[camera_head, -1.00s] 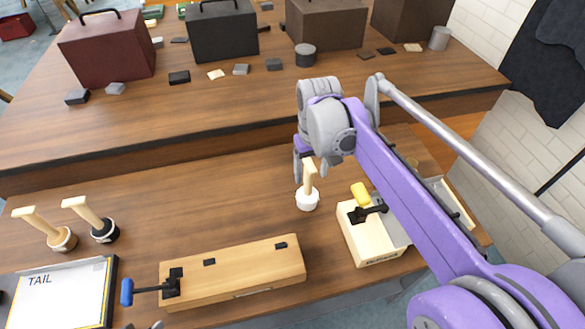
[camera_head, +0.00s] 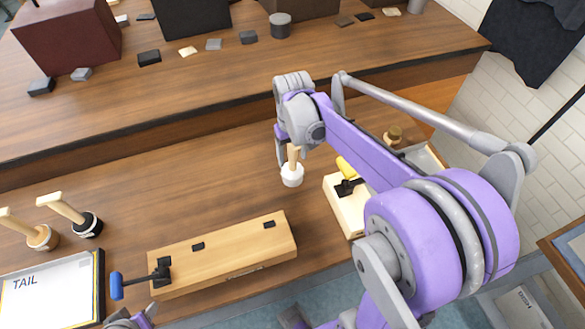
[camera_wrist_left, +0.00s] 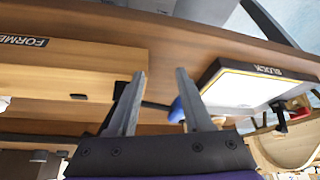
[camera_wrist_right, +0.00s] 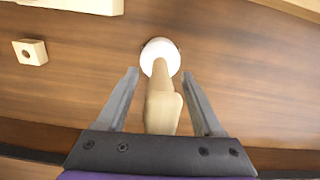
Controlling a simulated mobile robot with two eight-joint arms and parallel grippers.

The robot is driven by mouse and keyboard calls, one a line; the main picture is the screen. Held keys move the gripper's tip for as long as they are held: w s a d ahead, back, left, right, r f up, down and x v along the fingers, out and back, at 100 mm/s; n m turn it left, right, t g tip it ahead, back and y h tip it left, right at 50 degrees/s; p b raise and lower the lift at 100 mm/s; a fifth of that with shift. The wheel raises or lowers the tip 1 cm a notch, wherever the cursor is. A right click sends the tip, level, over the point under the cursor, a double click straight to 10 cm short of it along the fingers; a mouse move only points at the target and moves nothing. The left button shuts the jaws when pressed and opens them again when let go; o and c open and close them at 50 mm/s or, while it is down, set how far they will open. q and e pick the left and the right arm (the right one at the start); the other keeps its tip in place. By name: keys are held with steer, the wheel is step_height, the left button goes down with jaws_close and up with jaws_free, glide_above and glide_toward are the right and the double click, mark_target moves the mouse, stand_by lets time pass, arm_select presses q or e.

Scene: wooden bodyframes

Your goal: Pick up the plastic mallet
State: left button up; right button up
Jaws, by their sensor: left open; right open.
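The plastic mallet (camera_head: 292,175) stands head down on the bench, with a white head and a pale wooden handle pointing up. My right gripper (camera_head: 285,150) is at its handle. In the right wrist view the mallet's white head (camera_wrist_right: 160,55) lies just beyond the fingertips, and the handle runs back between the fingers of the right gripper (camera_wrist_right: 162,80). These fingers are open, with gaps on both sides of the handle. My left gripper (camera_head: 132,318) is low at the bottom edge; in the left wrist view the left gripper (camera_wrist_left: 160,78) is open and empty.
A copper-coloured mallet (camera_head: 42,238) and a black-headed mallet (camera_head: 88,225) stand at the left. A long wooden block (camera_head: 225,255) with a blue-handled clamp (camera_head: 117,285) lies in front. A smaller box (camera_head: 345,212) with a yellow-handled clamp (camera_head: 346,167) is to the right.

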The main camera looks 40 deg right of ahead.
steer(key=shift+f, duration=0.95)
jaws_close()
